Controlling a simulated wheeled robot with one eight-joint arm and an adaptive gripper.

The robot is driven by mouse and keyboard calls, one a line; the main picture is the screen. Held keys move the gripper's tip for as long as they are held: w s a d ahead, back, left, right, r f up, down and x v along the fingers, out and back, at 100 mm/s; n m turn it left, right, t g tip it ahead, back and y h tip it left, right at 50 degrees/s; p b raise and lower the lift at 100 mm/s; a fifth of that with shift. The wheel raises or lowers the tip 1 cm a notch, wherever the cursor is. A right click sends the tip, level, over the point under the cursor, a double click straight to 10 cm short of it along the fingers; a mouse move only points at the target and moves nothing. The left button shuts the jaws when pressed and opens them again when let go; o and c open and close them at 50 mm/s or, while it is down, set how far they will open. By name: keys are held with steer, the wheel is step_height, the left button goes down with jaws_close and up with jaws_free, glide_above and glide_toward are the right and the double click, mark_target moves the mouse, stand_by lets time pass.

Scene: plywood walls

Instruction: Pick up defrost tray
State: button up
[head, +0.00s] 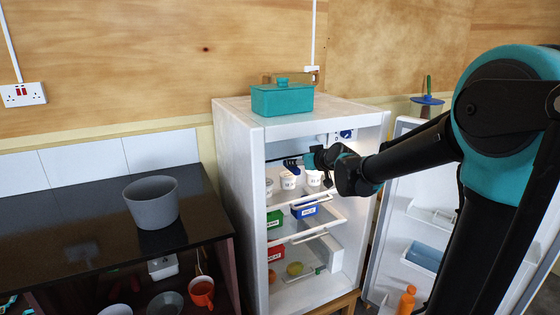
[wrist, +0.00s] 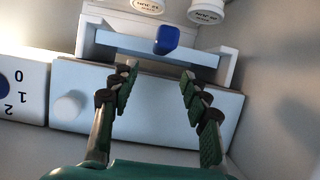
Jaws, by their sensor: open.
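The defrost tray appears to be the shallow pale-blue piece (wrist: 120,43) in the wrist view, with a blue tab (wrist: 167,38) at its middle. White brackets hold it at both ends, beside a pale-blue door with a white knob (wrist: 68,107). My gripper (wrist: 158,75) is open and empty, its fingers pointing towards the tray. The blue tab lies beyond the fingertips, between their lines. I cannot tell whether a fingertip touches the tray. In the head view my gripper (head: 292,163) is inside the top of the open fridge (head: 238,170), and the arm hides part of it.
White tubs (head: 288,180) stand on the shelf below my gripper, and their ends show in the wrist view (wrist: 206,10). A numbered dial (wrist: 20,90) sits beside the pale-blue door. The fridge door (head: 410,225) stands open at right. A teal box (head: 282,99) rests on top.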

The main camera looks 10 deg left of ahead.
steer(key=shift+x, duration=4.45)
jaws_close()
